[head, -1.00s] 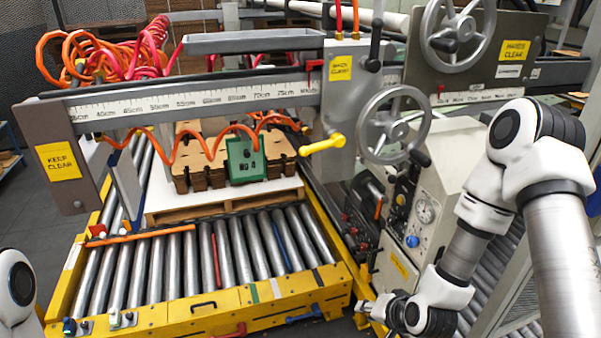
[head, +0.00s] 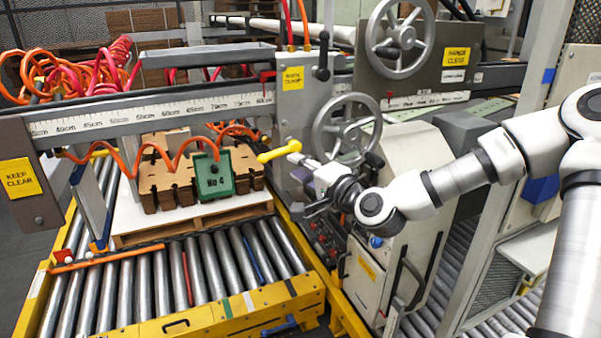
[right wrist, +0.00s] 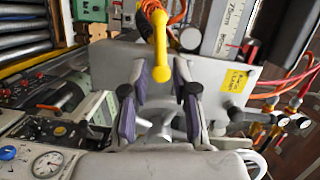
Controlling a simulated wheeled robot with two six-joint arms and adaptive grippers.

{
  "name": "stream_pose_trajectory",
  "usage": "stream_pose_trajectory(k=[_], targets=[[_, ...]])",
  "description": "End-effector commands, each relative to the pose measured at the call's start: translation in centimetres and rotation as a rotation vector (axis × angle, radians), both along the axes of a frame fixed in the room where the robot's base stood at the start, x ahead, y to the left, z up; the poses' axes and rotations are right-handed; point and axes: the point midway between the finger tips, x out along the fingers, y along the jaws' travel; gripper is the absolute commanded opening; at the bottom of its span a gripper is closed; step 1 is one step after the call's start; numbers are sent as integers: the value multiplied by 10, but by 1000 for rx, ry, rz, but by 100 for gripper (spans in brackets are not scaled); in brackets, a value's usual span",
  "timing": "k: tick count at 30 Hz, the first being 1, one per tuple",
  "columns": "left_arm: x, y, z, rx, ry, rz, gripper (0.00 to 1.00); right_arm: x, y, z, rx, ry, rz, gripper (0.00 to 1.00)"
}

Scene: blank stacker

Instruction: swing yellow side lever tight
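The yellow side lever (head: 279,151) sticks out to the left from the grey carriage plate (head: 297,120), beside the lower handwheel, with a rounded yellow end. My right gripper (head: 308,186) is just below and to the right of it in the head view. In the right wrist view my right gripper (right wrist: 160,88) is open, its two dark-padded fingers spread apart. The yellow lever (right wrist: 160,55) shows between and beyond the fingertips, with its round end toward me. I cannot tell any contact. My left gripper is not in view.
The lower handwheel (head: 347,128) stands close behind my right gripper. A control box (head: 385,260) with gauge and knobs is below it. An orange coiled hose (head: 130,160) hangs nearby.

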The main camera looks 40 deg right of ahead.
Motion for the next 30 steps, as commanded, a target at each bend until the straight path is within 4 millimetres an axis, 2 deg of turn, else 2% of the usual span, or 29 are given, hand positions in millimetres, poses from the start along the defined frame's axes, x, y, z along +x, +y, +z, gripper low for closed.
stream_pose_trajectory(k=[3, 16, 30], targets=[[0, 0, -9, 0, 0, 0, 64, 9, 2, -3, -5, 0, 1, 28], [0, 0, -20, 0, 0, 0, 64, 39, 2, -3, -4, 0, 2, 28], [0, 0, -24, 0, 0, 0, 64, 72, 2, -4, -2, 1, 1, 28]])
